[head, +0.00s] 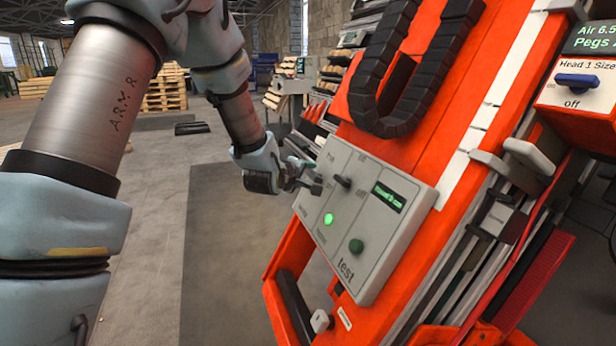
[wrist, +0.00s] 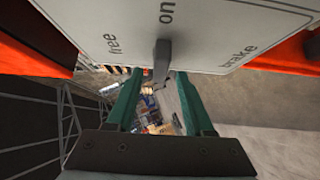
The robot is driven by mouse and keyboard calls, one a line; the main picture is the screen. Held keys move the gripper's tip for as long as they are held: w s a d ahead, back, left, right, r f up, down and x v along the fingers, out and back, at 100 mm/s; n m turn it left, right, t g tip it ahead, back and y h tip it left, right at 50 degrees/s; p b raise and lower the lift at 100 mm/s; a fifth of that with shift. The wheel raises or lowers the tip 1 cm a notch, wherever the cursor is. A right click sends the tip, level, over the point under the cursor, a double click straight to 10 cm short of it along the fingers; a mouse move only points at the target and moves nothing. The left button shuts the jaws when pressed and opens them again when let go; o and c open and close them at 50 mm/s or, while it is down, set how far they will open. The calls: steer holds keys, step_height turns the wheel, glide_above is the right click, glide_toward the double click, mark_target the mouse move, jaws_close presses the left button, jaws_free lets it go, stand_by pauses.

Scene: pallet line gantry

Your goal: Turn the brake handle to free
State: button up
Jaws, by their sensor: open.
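The brake handle (wrist: 161,62) is a dark grey lever on the pale panel, by the labels "free", "on" and "brake" in the wrist view. My gripper (wrist: 158,76) is open, with one green finger on each side of the handle's end and a visible gap to both. In the head view my gripper (head: 308,180) is at the left edge of the grey control panel (head: 375,265); the handle there is small and partly hidden by the fingers.
The panel also bears a black knob (head: 343,181), a lit green lamp (head: 328,219), a dark green button (head: 357,245) and a display (head: 389,197). The orange gantry frame (head: 420,110) surrounds it. Open floor lies left of the panel; stacked pallets (head: 165,90) stand far behind.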

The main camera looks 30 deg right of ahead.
steer(key=shift+w+d+f, duration=0.25)
steer(key=shift+w+d, duration=0.2)
steer(key=shift+d, duration=0.05)
steer(key=shift+c, duration=0.4)
jaws_close()
